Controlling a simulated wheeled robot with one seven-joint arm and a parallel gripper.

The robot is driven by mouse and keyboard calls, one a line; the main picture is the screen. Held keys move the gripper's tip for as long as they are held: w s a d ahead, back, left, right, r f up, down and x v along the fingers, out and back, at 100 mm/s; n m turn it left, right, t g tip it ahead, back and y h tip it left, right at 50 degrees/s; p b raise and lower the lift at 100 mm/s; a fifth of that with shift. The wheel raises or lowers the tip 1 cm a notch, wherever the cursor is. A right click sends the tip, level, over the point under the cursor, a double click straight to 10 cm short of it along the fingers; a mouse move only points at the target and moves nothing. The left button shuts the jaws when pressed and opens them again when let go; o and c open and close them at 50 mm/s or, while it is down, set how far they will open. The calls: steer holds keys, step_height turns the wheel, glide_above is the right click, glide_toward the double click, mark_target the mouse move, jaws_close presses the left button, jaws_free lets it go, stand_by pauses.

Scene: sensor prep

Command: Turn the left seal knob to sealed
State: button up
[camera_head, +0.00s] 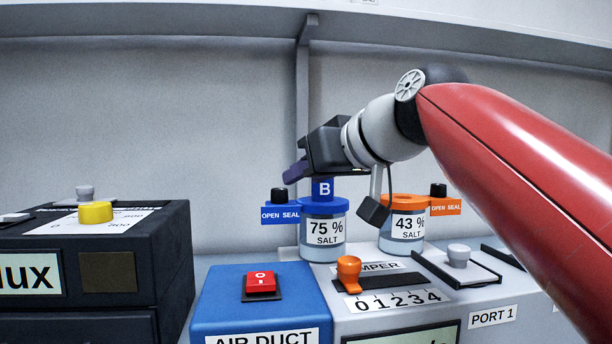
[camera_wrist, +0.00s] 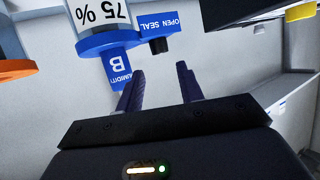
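The left seal knob (camera_head: 279,194) is a small black knob on a blue plate marked OPEN SEAL (camera_head: 281,214). The plate sticks out left from the blue lid of a jar marked 75 % SALT (camera_head: 324,231). I cannot tell which word the knob is set to. My gripper (camera_head: 293,171) is above and slightly right of the knob in the head view. In the wrist view my gripper (camera_wrist: 160,80) is open and empty. There the knob (camera_wrist: 158,45) shows beyond the fingertips, in line with the gap between them, not touching.
A blue tag B (camera_head: 323,188) stands on the jar lid near my gripper. To the right is an orange-lidded 43 % SALT jar (camera_head: 408,227) with its own black knob (camera_head: 438,190). A blue AIR DUCT box (camera_head: 225,295) and a dark box (camera_head: 160,255) stand in front and left.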

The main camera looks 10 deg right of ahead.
mark_target(278, 190)
steer(key=a+m+t+h+b, duration=0.1)
steer(key=a+m+h+b, duration=0.1)
steer(key=a+m+h, duration=0.6)
steer(key=w+d+f, duration=0.1)
steer(key=w, duration=0.1)
steer(key=w+d+f+h, duration=0.1)
steer(key=w, duration=0.1)
steer(key=w+d+f+h, duration=0.1)
steer(key=w, duration=0.1)
steer(key=shift+w+d+f+m, duration=0.2)
steer(key=shift+d+m, duration=0.1)
steer(key=shift+m, duration=0.1)
steer(key=shift+b, duration=0.3)
steer(key=c, duration=0.7)
